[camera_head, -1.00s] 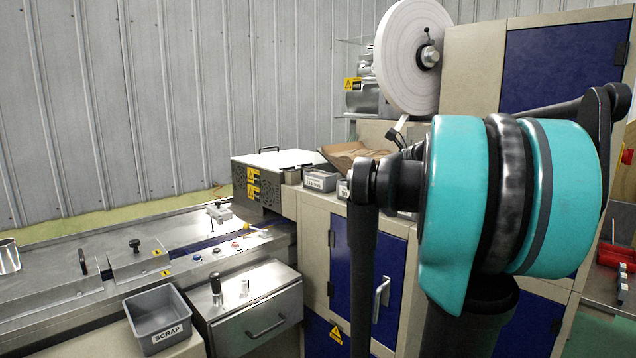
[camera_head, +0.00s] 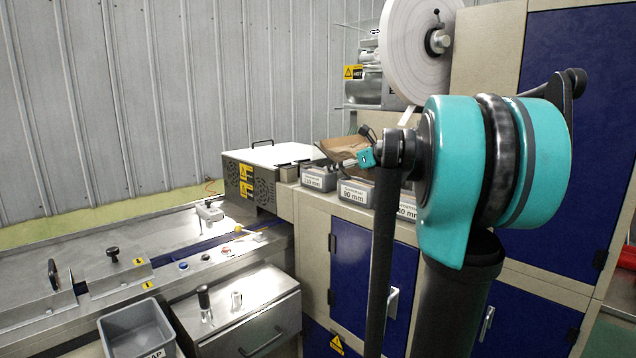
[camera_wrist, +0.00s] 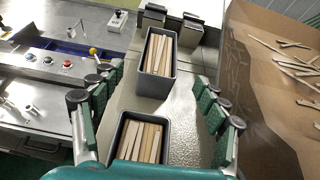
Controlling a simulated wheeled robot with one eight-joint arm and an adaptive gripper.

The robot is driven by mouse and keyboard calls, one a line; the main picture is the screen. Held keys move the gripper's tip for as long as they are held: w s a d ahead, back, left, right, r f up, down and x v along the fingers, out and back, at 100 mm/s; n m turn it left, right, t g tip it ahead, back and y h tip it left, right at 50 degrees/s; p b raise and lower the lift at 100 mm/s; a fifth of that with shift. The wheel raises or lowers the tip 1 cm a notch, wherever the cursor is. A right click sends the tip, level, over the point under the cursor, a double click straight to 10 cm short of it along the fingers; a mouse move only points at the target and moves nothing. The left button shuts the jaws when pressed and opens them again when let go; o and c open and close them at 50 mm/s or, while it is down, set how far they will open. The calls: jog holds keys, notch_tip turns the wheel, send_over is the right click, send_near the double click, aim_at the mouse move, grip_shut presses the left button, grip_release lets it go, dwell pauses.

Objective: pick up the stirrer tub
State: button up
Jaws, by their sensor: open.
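Small grey tubs stand in a row on the machine's ledge in the camera_head view: a left tub (camera_head: 319,180), a middle tub (camera_head: 355,192) marked 90 mm, and a right tub (camera_head: 406,208) partly behind my arm. Their small label lines are too blurred to tell which is the stirrer tub.
A cardboard box (camera_wrist: 260,110) with loose sticks lies close along the right fingers. A metal machine cover (camera_head: 265,160) stands left of the tubs. A steel conveyor bench (camera_head: 60,250) with buttons and a grey scrap bin (camera_head: 137,330) are at the left. A white reel (camera_head: 405,50) hangs above.

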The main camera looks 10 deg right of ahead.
aim_at(318, 179)
jog(key=x, duration=0.9)
jog(key=shift+w+a+f, duration=0.1)
jog(key=shift+f, duration=0.15)
jog(key=shift+c, duration=0.2)
jog(key=c, duration=1.2)
